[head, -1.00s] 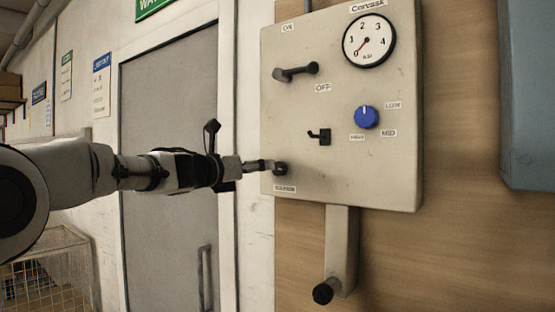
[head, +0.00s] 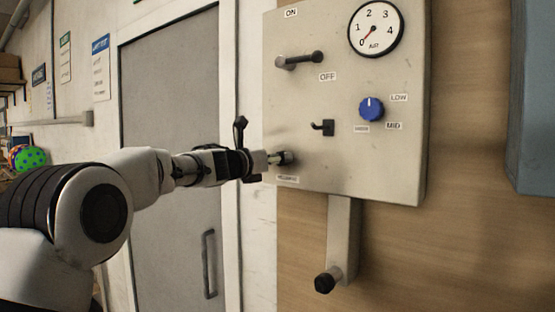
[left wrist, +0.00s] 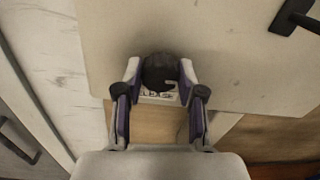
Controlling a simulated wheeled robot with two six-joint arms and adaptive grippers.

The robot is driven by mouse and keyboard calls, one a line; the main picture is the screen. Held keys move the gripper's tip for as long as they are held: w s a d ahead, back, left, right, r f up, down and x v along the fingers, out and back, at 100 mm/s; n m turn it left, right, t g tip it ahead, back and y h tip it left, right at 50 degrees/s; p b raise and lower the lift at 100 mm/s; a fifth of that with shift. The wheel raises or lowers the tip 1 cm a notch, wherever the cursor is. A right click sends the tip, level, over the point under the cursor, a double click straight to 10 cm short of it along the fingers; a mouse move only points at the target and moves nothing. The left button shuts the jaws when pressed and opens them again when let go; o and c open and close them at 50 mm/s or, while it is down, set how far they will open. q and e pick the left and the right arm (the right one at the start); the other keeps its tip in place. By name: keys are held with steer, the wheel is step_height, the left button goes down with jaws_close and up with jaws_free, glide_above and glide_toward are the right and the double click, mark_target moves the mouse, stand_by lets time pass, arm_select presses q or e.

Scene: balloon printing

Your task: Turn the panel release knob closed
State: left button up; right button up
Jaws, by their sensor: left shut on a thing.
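The panel release knob (head: 286,158) is a small dark knob at the lower left of the beige control panel (head: 350,165), above a small label. My left gripper (head: 280,159) reaches it from the left. In the left wrist view the round dark knob (left wrist: 160,72) sits between the two fingertips of my left gripper (left wrist: 160,78), which is shut on it. The fingers hide part of the knob's sides, and I cannot tell its turn angle. My right gripper is not in view.
The panel also bears a lever (head: 300,60), a gauge (head: 375,29), a blue dial (head: 371,108) and a small black hook (head: 323,127). A post with a black end (head: 326,281) sticks out below. A grey door (head: 170,120) stands at the left.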

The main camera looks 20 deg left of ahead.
arm_select(q)
steer(key=shift+n, duration=0.3)
steer(key=shift+f+n+t+y+p, duration=0.15)
steer(key=shift+n+p, duration=1.55)
steer(key=shift+n, duration=2.75)
steer(key=shift+n+t+y+p, duration=0.15)
steer(key=shift+n+p, duration=1.5)
steer(key=shift+n, duration=2.8)
steer(key=o, duration=1.1)
steer(key=shift+o, duration=0.2)
